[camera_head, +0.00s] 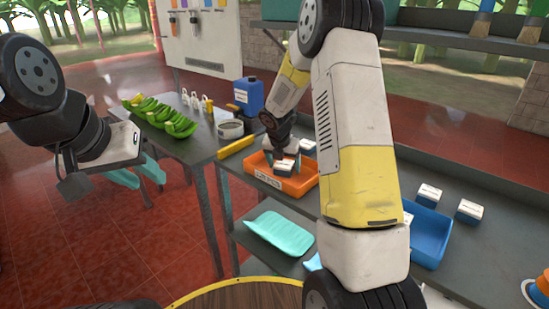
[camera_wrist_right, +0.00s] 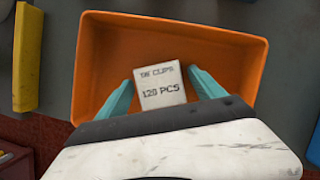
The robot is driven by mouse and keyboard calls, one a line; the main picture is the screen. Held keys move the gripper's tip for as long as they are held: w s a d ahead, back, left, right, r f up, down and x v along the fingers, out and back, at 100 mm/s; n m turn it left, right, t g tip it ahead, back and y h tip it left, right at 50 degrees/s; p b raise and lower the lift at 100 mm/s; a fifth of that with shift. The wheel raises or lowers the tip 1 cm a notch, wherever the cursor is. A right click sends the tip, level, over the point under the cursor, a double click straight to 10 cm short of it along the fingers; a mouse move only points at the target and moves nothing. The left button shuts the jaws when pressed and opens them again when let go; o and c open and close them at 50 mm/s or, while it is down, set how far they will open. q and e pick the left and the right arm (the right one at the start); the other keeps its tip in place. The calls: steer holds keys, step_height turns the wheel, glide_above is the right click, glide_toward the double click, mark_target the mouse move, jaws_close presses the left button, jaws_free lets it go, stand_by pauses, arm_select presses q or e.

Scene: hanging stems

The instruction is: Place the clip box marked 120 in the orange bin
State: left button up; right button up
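The orange bin (camera_head: 305,187) stands on the grey bench; it fills much of the right wrist view (camera_wrist_right: 240,45). The white clip box marked 120 PCS (camera_wrist_right: 160,85) is inside the bin's outline, label facing the wrist camera; it also shows in the head view (camera_head: 284,167). My right gripper (camera_wrist_right: 160,76) is over the bin, its teal fingers on either side of the box with narrow gaps, so it looks open. Whether the box rests fully on the bin floor is hard to tell. My left gripper (camera_head: 141,174) is open and empty, away at the left.
A white box (camera_head: 307,147) stands near the bin's far side. A blue bin (camera_head: 430,235) and white boxes (camera_head: 469,211) are to the right.

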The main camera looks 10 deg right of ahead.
steer(key=s+a+r+m, duration=0.1)
steer(key=s+r+m, duration=0.4)
steer(key=r, duration=0.4)
steer(key=s+a+r+m, duration=0.1)
steer(key=s+r+m, duration=0.2)
steer(key=s+r, duration=0.5)
steer(key=s+a+r+m+t+y, duration=0.1)
steer(key=s+r+m+y, duration=0.1)
steer(key=s+m, duration=0.8)
steer(key=s+a+r+m+t+y, duration=0.1)
steer(key=s+r+m, duration=0.3)
steer(key=s+m, duration=0.6)
steer(key=shift+s+a+m+y, duration=0.2)
steer(key=shift+a+m+y, duration=0.3)
steer(key=shift+m+y, duration=0.25)
